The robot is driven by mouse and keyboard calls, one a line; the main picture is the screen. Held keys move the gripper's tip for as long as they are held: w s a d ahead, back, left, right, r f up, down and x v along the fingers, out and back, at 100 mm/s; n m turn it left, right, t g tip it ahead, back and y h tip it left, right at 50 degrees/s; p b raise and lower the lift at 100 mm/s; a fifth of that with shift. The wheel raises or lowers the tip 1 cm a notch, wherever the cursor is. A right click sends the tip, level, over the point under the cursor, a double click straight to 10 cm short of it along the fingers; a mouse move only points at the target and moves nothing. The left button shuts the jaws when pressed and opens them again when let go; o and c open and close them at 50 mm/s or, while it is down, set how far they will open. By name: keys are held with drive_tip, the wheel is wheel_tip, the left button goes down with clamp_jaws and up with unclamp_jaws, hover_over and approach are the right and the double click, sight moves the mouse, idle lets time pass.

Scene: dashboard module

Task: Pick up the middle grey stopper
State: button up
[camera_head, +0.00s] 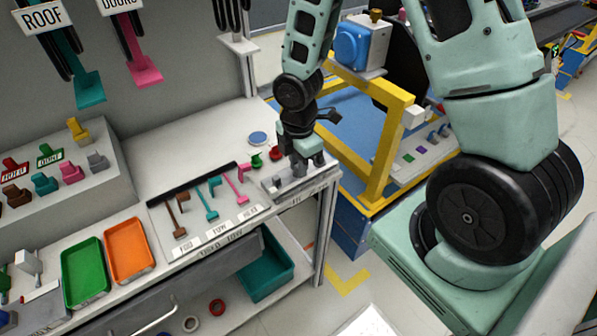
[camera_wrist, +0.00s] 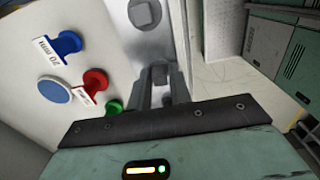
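A narrow grey metal plate (camera_head: 283,186) lies at the right end of the white worktop. It also shows in the wrist view (camera_wrist: 150,42). One grey square-topped stopper (camera_wrist: 145,12) stands toward its far end in the wrist view. Another grey stopper (camera_wrist: 159,72) shows between my fingers. My gripper (camera_head: 300,168) points down over the plate. In the wrist view my gripper (camera_wrist: 161,95) has its fingers apart, one on each side of that stopper; whether they touch it is unclear. My gripper hides part of the plate, and I cannot make out a third stopper.
A blue piece (camera_wrist: 62,44) shows in the wrist view. A yellow frame (camera_head: 378,150) rises close on the right.

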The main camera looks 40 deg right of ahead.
clamp_jaws()
wheel_tip(320, 180, up, 10)
drive_tip(key=p, duration=0.1)
drive_tip(key=shift+p, duration=0.4)
